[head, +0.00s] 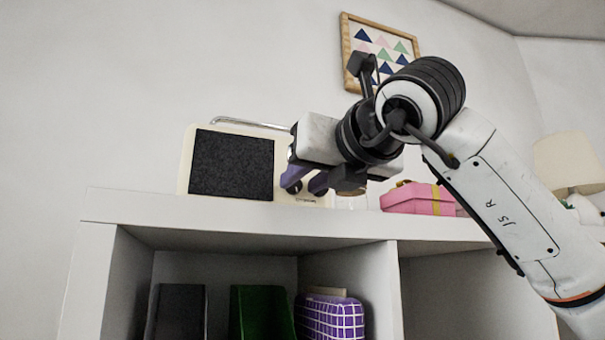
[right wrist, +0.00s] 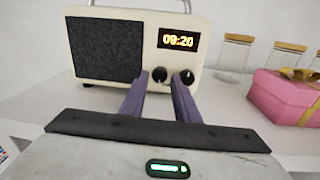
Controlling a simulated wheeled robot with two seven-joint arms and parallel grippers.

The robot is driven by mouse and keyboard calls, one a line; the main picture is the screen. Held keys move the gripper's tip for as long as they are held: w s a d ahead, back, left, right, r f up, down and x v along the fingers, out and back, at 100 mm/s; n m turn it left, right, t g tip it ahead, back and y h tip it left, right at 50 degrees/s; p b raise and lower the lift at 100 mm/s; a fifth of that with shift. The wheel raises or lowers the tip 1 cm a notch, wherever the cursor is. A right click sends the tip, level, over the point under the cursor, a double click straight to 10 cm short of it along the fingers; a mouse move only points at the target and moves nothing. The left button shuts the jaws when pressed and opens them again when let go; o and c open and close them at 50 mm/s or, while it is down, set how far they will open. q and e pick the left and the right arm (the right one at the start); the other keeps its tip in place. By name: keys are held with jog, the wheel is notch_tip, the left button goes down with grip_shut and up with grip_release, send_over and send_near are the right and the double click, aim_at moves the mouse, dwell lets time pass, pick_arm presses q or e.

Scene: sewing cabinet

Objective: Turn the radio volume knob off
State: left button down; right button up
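A cream radio (head: 186,160) with a dark speaker grille stands on top of the white shelf. In the right wrist view the radio (right wrist: 140,22) shows a lit display (right wrist: 178,41) reading 09:20. Below the display are two black knobs, a left knob (right wrist: 159,74) and a right knob (right wrist: 187,77). My right gripper (head: 305,184) is in front of the radio's lower right. In the right wrist view its purple fingers (right wrist: 160,80) are apart, with the left knob showing between their tips. I cannot tell whether they touch a knob. My left gripper is not in view.
A pink gift box (head: 408,198) with a yellow ribbon sits right of the radio on the shelf top (head: 150,204). Glass jars with wooden lids (right wrist: 236,50) stand behind it. Binders and a purple checked box (head: 330,317) fill the compartment below.

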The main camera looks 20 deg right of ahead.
jog(key=shift+w, duration=0.35)
jog(key=shift+w+a, duration=0.1)
jog(key=shift+w, duration=0.05)
grip_shut()
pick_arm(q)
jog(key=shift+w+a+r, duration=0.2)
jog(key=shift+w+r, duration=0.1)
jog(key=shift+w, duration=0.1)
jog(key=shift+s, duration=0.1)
pick_arm(e)
jog(key=shift+n, duration=0.3)
